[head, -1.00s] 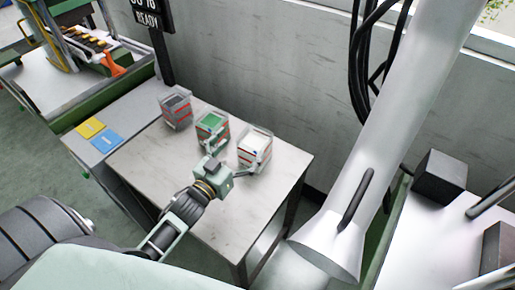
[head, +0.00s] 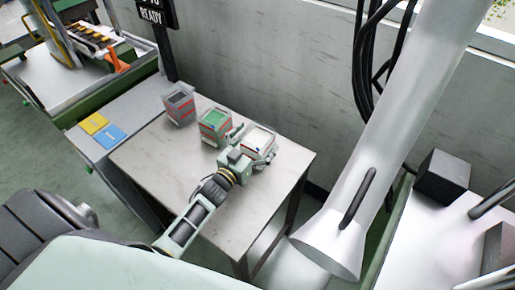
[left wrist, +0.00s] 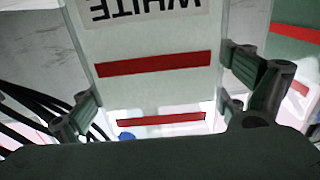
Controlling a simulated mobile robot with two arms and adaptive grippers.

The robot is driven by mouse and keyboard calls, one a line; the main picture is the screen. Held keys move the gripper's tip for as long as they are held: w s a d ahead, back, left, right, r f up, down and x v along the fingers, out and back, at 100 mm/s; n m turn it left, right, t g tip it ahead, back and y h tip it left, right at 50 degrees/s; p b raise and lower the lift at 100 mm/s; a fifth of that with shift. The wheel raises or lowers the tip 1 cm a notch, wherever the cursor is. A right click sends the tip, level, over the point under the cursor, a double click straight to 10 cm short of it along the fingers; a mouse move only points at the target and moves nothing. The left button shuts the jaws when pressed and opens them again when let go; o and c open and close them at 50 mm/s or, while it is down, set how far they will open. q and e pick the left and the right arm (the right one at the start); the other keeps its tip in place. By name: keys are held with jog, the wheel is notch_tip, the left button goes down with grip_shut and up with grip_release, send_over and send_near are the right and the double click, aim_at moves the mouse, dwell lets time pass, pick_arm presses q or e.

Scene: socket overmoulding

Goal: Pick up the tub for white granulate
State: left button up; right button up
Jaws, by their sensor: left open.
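The tub for white granulate (head: 261,138) stands on the table, rightmost of three tubs. In the left wrist view the tub (left wrist: 155,45) fills the middle, with red stripes and a label reading WHITE upside down. My left gripper (head: 256,149) is at the tub's near side. In the left wrist view the left gripper (left wrist: 162,98) is open, with one finger on each side of the tub. I cannot tell whether the fingers touch it. The right gripper is not in view.
A green tub (head: 214,125) stands close left of the white one, and a grey tub (head: 179,105) stands further left. The table (head: 165,155) is clear at its front. A large pale pipe (head: 385,140) hangs to the right. A wall runs behind the table.

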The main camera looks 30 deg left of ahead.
pick_arm(q)
jog(key=c, duration=1.6)
jog(key=shift+r, duration=0.1)
jog(key=shift+c, duration=0.7)
jog(key=shift+r, duration=0.1)
